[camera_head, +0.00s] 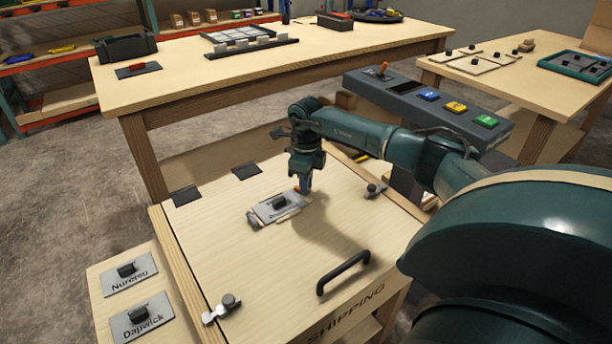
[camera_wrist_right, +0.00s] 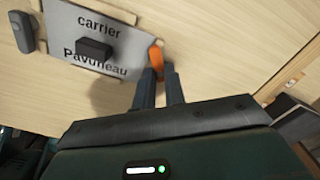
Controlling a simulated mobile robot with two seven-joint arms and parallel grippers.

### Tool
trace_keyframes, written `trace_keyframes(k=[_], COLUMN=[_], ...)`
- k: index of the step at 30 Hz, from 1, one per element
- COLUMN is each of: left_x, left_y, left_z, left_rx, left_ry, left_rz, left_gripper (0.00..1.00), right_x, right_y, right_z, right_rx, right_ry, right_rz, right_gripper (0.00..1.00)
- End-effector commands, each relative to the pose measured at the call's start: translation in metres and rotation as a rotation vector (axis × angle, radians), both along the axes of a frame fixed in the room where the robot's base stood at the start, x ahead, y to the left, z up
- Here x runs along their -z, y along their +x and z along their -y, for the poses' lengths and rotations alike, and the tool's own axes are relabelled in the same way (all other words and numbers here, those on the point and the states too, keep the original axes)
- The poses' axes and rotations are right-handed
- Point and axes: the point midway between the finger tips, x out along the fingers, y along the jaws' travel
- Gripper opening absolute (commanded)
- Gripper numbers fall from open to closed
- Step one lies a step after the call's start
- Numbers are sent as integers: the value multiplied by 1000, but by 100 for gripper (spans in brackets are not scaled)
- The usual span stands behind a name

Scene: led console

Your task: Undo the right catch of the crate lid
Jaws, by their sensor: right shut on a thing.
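The crate lid (camera_head: 215,255) is pale wood and lies flat and closed, with a black handle (camera_head: 343,272) near its front edge. A grey metal catch (camera_head: 375,190) sits at its right edge and another catch (camera_head: 222,307) at its front left. My right gripper (camera_head: 303,190) is over the lid's middle, apart from and left of the right catch. It points down beside a grey carrier plate (camera_head: 280,207). In the right wrist view, the fingers (camera_wrist_right: 160,75) are shut on a small orange piece (camera_wrist_right: 156,57) at the plate's edge. My left gripper is out of view.
Two name plates lie on a side board (camera_head: 100,275) at left. A console (camera_head: 430,105) with coloured buttons stands behind my right arm. A long workbench (camera_head: 330,50) is at the back. The lid's left part is clear.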

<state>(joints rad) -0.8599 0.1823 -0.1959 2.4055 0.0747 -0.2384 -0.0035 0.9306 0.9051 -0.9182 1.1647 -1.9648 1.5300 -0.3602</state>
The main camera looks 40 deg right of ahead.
Motion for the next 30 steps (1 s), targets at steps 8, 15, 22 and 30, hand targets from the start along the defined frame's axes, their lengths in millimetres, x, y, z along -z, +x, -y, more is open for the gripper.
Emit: trace_keyframes(k=[8,15,22,30], left_x=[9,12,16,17], left_y=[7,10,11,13], left_z=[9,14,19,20], left_rx=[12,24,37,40], left_ry=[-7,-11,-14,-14], left_rz=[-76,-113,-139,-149], left_gripper=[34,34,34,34], right_x=[-3,-3,-1,0], right_y=[0,0,0,0], right_z=[-1,0,0,0], right_rx=[256,442,560,621], right_ry=[0,-1,0,0], right_rz=[-1,-1,0,1], right_gripper=[0,0,0,0])
